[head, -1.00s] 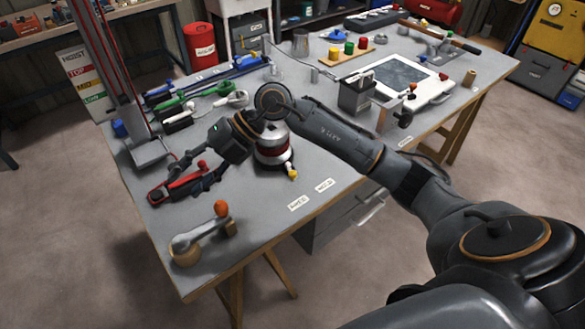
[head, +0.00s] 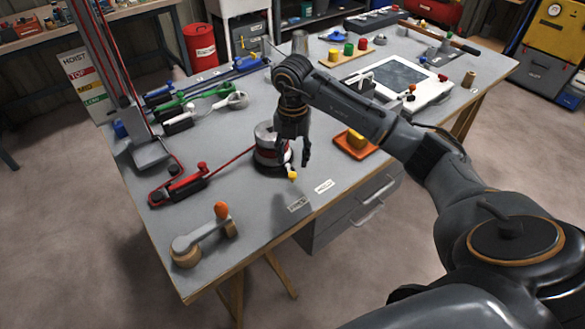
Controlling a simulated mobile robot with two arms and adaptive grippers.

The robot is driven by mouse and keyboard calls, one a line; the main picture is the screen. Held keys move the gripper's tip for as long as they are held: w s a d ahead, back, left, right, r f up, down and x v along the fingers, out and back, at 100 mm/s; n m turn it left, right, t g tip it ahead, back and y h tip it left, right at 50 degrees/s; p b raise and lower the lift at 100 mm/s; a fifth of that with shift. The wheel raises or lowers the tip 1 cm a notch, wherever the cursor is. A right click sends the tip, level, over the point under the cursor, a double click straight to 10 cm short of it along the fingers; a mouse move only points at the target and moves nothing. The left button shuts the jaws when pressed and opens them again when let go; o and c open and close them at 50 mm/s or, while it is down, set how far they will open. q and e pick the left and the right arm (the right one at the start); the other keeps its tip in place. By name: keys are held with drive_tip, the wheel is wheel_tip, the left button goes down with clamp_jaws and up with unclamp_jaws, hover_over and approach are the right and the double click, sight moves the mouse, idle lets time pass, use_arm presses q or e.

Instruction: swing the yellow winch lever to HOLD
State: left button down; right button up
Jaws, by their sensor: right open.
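The winch (head: 266,158) is a grey drum with a dark base near the middle of the table. Its lever ends in a small yellow knob (head: 292,176) at the drum's front right. Two white labels lie on the table in front of it, a nearer one (head: 298,204) and one further right (head: 324,186); their words are too small to read. My right gripper (head: 296,162) is open and points down just above and behind the yellow knob. Its fingers hide part of the drum and lever; contact cannot be told. My left gripper is not in view.
A red clutch (head: 180,187) at the left has a red rope running to the winch. An orange tray with a yellow block (head: 356,139) lies right of the winch. The table front is mostly clear.

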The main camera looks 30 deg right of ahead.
sight(293, 173)
wheel_tip(293, 173, down, 6)
drive_tip(key=shift+r+p, duration=0.15)
drive_tip(key=shift+p, duration=0.15)
clamp_jaws()
